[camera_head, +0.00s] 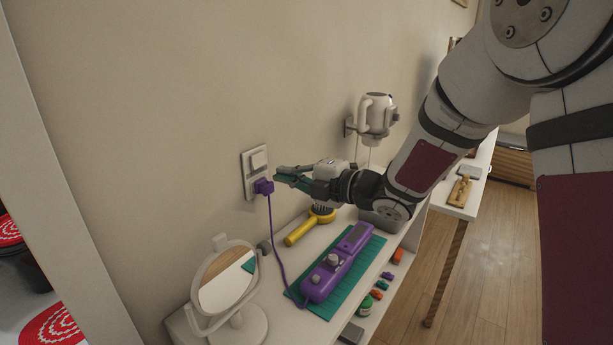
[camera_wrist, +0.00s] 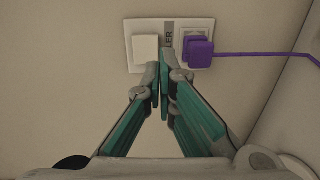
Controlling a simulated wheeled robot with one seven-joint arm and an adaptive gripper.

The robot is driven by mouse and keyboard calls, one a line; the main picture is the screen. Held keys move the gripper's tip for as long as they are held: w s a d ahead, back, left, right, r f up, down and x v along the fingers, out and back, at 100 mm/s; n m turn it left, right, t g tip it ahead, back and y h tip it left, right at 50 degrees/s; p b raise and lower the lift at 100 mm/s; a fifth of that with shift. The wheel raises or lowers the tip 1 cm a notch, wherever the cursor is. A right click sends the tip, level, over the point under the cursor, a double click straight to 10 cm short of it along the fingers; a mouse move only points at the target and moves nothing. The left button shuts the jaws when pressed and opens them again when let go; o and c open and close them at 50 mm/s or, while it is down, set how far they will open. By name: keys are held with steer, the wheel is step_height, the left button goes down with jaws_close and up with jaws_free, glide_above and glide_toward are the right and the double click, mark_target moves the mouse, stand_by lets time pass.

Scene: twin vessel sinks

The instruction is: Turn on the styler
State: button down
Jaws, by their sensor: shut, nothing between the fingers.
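A purple styler (camera_head: 338,262) lies on a teal mat (camera_head: 322,303) on the white shelf. Its purple cord runs up to a purple plug (camera_head: 264,186) seated in the lower part of the wall plate; the plug also shows in the wrist view (camera_wrist: 197,50), on the right. A white rocker switch (camera_head: 258,159) sits above the plug; in the wrist view the switch (camera_wrist: 146,48) is on the left, beside a partly hidden label. My gripper (camera_head: 279,174) is shut and empty, its teal fingers pointing at the plate. In the wrist view its fingertips (camera_wrist: 164,68) overlap the area between switch and plug. I cannot tell whether they touch.
A round mirror (camera_head: 228,281) stands at the shelf's near left. A yellow brush (camera_head: 300,231) lies behind the styler. A white dryer (camera_head: 376,115) hangs on the wall to the right. Small colored items sit on a lower shelf.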

mark_target(259, 160)
steer(key=x, duration=0.5)
steer(key=shift+a, duration=0.1)
